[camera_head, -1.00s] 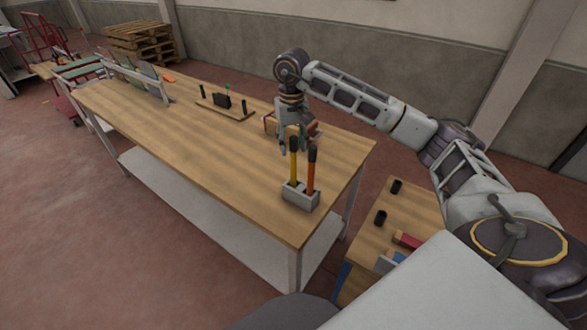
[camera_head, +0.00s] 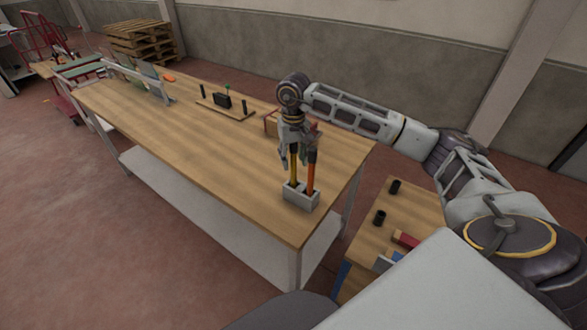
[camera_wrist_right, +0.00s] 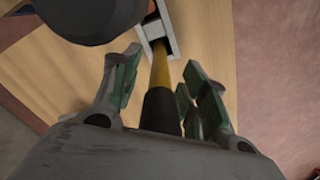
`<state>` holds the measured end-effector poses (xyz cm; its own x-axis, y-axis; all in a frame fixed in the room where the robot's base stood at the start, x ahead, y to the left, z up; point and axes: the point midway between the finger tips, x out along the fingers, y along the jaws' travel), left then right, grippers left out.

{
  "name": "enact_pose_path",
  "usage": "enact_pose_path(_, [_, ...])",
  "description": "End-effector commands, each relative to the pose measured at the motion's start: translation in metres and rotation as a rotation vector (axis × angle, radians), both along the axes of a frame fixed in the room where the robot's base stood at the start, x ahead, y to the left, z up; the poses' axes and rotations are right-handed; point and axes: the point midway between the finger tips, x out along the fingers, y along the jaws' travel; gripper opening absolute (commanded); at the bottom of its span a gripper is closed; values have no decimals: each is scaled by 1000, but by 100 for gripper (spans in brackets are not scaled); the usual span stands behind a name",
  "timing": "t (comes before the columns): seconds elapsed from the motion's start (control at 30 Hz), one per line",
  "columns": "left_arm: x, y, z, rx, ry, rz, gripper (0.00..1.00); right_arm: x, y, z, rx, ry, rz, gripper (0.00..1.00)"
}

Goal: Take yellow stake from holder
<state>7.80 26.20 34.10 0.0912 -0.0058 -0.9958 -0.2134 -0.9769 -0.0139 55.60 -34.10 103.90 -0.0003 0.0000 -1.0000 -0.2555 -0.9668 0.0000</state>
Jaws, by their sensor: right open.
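The yellow stake (camera_head: 293,166) stands upright in a grey holder (camera_head: 301,200) near the table's front right corner. An orange stake (camera_head: 310,176) stands beside it in the same holder. My right gripper (camera_head: 296,158) is open at the yellow stake's upper part, and its fingers hide the stake's black top in the head view. In the right wrist view, the yellow stake (camera_wrist_right: 159,70) with its black grip (camera_wrist_right: 160,110) lies between the two spread fingers, with a gap to each side. The holder's white rim (camera_wrist_right: 153,30) shows beyond. My left gripper is not in view.
A dark round end (camera_wrist_right: 92,15), probably the orange stake's grip, is close beside the left finger in the wrist view. A wooden rack (camera_head: 226,107) with black parts stands farther back on the table (camera_head: 200,140). A small side table (camera_head: 375,240) stands at right.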

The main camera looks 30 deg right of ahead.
Motion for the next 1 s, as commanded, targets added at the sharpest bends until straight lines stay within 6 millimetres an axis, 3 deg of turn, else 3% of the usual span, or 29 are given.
enact_pose_path(0.43, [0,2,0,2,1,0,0,0,0,0,0,0,0,42])
enact_pose_path(0.77, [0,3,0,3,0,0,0,0,0,0,0,0,0,0])
enact_pose_path(1.0, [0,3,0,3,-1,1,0,0,0,0,0,-1,0,0])
